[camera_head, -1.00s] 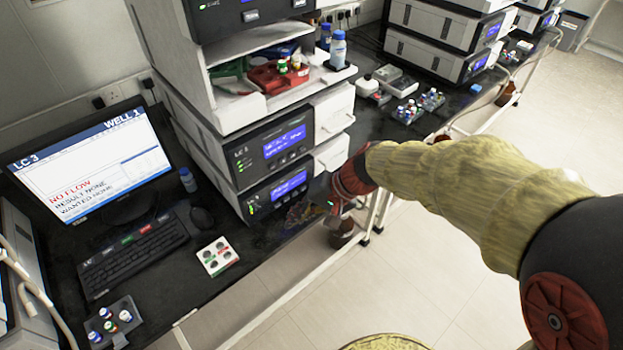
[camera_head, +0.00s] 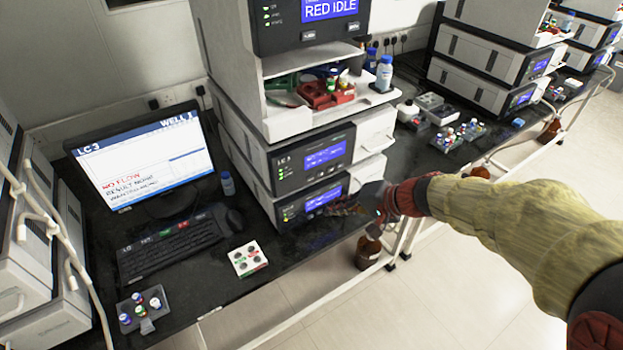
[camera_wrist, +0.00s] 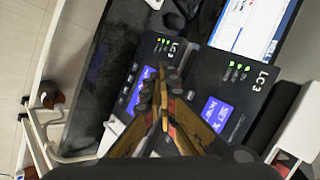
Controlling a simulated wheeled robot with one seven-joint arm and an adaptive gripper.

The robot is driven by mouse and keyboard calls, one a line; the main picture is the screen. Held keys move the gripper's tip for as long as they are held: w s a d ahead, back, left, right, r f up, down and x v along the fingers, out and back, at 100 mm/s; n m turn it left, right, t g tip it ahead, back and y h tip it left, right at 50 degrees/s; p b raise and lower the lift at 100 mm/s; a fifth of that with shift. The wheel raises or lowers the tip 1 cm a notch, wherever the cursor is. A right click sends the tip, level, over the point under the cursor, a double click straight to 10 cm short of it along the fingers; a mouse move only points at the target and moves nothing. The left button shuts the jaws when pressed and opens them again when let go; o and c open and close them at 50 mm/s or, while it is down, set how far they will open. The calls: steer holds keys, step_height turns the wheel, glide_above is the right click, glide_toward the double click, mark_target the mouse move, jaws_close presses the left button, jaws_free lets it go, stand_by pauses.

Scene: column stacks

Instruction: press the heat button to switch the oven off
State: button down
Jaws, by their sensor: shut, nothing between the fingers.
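Two stacked LC 3 modules with blue displays face me in the head view, an upper one (camera_head: 313,158) and a lower one (camera_head: 312,202). I cannot tell which is the oven, and no heat button label is readable. In the wrist view, the upper module's display (camera_wrist: 215,113) reads "SET", and the lower module's display (camera_wrist: 140,90) is to its left. My gripper (camera_wrist: 163,75) is shut and empty, its fingertips over the area between the two panels. In the head view my gripper (camera_head: 360,206) is beside the lower module's front, partly covering it; contact cannot be judged.
A monitor (camera_head: 145,160) reading "NO FLOW", a keyboard (camera_head: 175,248) and a small white button pad (camera_head: 248,259) are on the left bench. A vial rack (camera_head: 142,308) sits at the front left. Bottles and a red tray (camera_head: 325,96) stand above the modules.

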steer(key=w+a+p, duration=0.1)
steer(key=w+a, duration=0.3)
steer(key=w, duration=0.2)
steer(key=shift+w+a, duration=0.25)
steer(key=shift+w, duration=0.1)
stand_by(1.3)
steer(key=shift+w+a, duration=0.2)
steer(key=shift+w, duration=0.1)
steer(key=shift+w+a+b, duration=0.25)
steer(key=shift+w+b, duration=0.05)
steer(key=shift+w, duration=0.05)
stand_by(0.8)
steer(key=shift+s+d+b, duration=0.4)
steer(key=shift+s+d, duration=0.1)
steer(key=shift+s, duration=0.2)
steer(key=shift+s+d+b, duration=0.45)
steer(key=shift+s+d, duration=0.25)
steer(key=shift+s, duration=0.35)
steer(key=shift+s+d+b, duration=0.45)
steer(key=shift+s+d, duration=0.25)
steer(key=shift+s, duration=0.35)
